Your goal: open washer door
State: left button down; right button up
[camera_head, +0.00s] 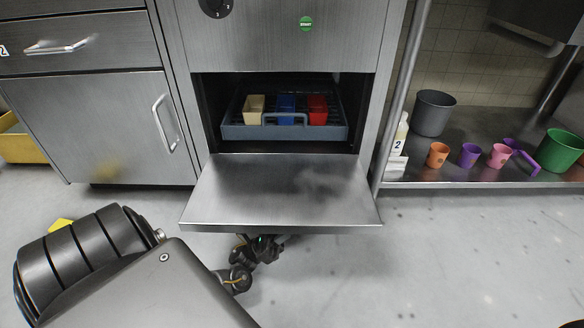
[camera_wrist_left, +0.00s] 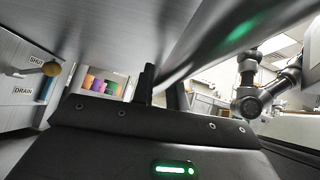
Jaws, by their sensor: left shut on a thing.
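The washer door (camera_head: 280,190) is folded down, about level, below the open washer chamber (camera_head: 205,115). A blue-grey rack (camera_head: 240,131) stands inside with a cream, a blue and a red container in it. My left arm comes in from the lower left, and my left gripper (camera_head: 264,246) is under the door's front edge. In the left wrist view, the gripper's dark fingers (camera_wrist_left: 162,92) are shut at a shiny metal bar (camera_wrist_left: 235,35), which looks like the door handle. The exact grip is partly hidden. My right gripper is not in view.
A drawer and cabinet (camera_head: 95,120) stand left of the washer. A low steel shelf (camera_head: 465,172) on the right holds a grey bucket (camera_head: 433,113), several coloured mugs and a green bucket (camera_head: 559,150). The floor (camera_head: 440,260) in front of the shelf is clear.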

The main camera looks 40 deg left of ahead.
pick_arm(q)
jog(key=shift+f, duration=0.45)
jog(key=c, duration=1.4)
grip_release()
jog(key=shift+a, duration=0.1)
jog(key=shift+s+a+f+y, duration=0.15)
jog(key=shift+s+f+y, duration=0.1)
jog(key=shift+f+y, duration=0.05)
jog(key=s+a+f+p, duration=0.1)
jog(key=s+a, duration=0.7)
jog(key=s, duration=0.2)
jog(key=shift+s+a+f+p, duration=0.2)
jog(key=shift+a+f+p, duration=0.05)
jog(key=shift+a+p, duration=0.15)
